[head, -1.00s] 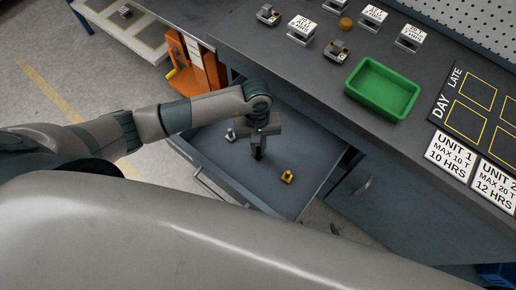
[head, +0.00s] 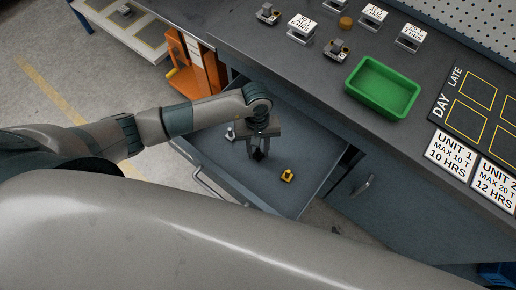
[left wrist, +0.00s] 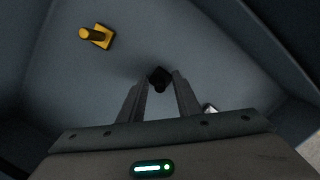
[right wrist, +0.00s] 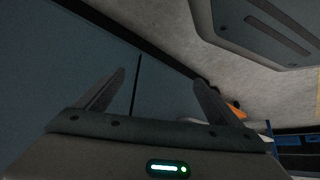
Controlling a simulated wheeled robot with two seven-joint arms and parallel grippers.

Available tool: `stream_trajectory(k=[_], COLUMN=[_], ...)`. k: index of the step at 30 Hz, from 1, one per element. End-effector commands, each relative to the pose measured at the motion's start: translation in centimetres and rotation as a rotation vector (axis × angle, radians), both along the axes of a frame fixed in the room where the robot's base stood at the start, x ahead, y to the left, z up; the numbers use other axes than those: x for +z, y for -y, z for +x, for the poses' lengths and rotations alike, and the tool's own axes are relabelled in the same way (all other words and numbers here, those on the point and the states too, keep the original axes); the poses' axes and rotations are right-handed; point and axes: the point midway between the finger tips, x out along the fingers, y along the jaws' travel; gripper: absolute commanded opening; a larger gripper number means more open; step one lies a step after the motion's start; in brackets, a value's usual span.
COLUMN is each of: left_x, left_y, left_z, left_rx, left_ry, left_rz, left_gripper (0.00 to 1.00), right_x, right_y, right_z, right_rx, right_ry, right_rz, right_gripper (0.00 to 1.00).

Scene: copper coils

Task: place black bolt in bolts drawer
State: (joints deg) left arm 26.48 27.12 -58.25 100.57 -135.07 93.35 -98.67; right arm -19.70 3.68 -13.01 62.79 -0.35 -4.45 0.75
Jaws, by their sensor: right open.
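The black bolt (head: 258,156) is in the open drawer (head: 222,163), apparently on its floor. In the left wrist view the black bolt (left wrist: 160,77) shows between and just beyond the fingertips. My left gripper (head: 258,152) reaches down into the drawer over the bolt, with its fingers spread to either side. A yellow bolt (head: 288,175) stands in the drawer to the right, and a pale grey bolt (head: 231,132) to the left. My right gripper (right wrist: 160,78) is open and empty, beside a dark blue cabinet panel.
A green bin (head: 382,88) stands on the dark worktop (head: 260,38) behind the drawer. White label stands and small metal parts sit along the worktop. An orange unit (head: 195,62) is left of the drawer. A cabinet handle (head: 364,186) lies to the right.

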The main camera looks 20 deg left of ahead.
Motion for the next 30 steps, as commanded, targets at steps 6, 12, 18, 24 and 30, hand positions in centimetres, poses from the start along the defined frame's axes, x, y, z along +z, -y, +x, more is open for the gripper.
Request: stream_trajectory(k=[6, 12, 18, 24, 30], left_x=[0.7, 3.3, 6.9, 10.1, 11.8], left_y=[0.0, -0.2, -0.4, -0.6, -0.7], left_z=[0.2, 0.5, 1.1, 1.5, 1.6], left_rx=[0.0, -0.002, -0.001, 0.0, 0.0], left_ry=[0.003, 0.003, 0.004, 0.003, 0.0], left_rz=[-0.001, 0.0, -0.001, 0.0, 0.0], left_gripper=[0.31, 0.31, 0.31, 0.31, 0.31], right_x=[0.2, -0.3, -0.2, -0.9, -1.1], right_y=[-0.3, -1.0, -1.4, -0.5, 0.8], right_z=[0.1, -0.2, 0.4, -0.4, -1.0], right_rx=[0.002, 0.004, 0.0, -0.01, -0.008], right_ry=[0.016, 0.012, -0.001, -0.041, -0.063], right_rz=[0.006, 0.013, 0.014, 0.001, -0.018], right_gripper=[0.89, 0.89, 0.89, 0.89, 0.89])
